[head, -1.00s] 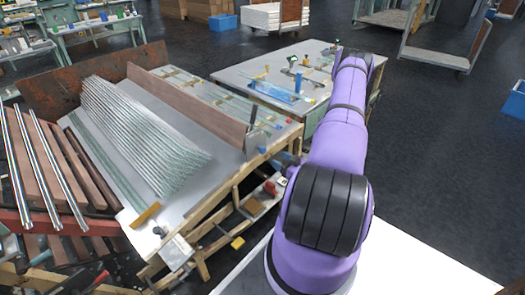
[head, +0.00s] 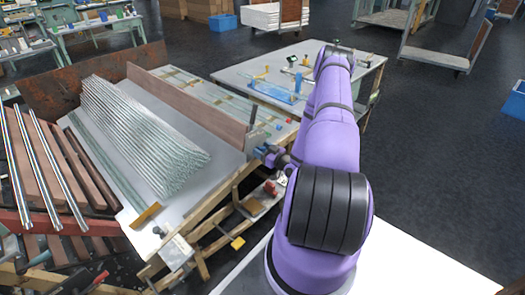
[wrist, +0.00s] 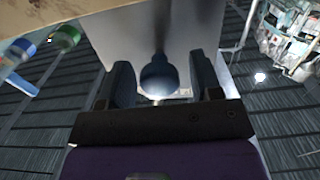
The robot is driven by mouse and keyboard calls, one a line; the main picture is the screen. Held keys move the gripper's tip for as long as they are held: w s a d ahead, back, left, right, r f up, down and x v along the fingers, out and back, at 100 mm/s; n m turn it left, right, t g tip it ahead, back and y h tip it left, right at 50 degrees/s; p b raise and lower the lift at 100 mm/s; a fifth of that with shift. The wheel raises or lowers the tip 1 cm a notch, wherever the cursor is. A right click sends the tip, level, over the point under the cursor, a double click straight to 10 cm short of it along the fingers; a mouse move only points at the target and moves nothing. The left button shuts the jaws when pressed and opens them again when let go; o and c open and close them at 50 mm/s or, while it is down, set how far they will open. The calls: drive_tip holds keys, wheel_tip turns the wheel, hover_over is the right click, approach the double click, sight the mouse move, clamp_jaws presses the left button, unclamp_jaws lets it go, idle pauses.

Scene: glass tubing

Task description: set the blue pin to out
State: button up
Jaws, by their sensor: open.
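In the wrist view a dark blue round knob (wrist: 158,78), seemingly the blue pin's head, stands out from a pale metal plate (wrist: 185,30). My gripper (wrist: 161,84) is open, with one finger on each side of the knob and a gap on both sides. In the head view my gripper (head: 266,152) is at the metal plate (head: 256,138) at the near end of the long wooden board. The pin cannot be told apart from my fingers there, and its shaft is hidden.
Blue (wrist: 22,48) and green (wrist: 67,37) round ends stick out left of the plate in the wrist view. A stack of glass tubes (head: 145,135) lies on the sloped bench. A grey table (head: 340,62) with blue fittings stands behind my arm. Dark floor is open at right.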

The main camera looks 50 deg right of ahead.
clamp_jaws()
drive_tip(key=shift+s, duration=1.05)
unclamp_jaws()
drive_tip(key=s, duration=1)
drive_tip(key=shift+s+a, duration=0.25)
drive_tip(key=shift+s, duration=0.15)
drive_tip(key=shift+w, duration=0.1)
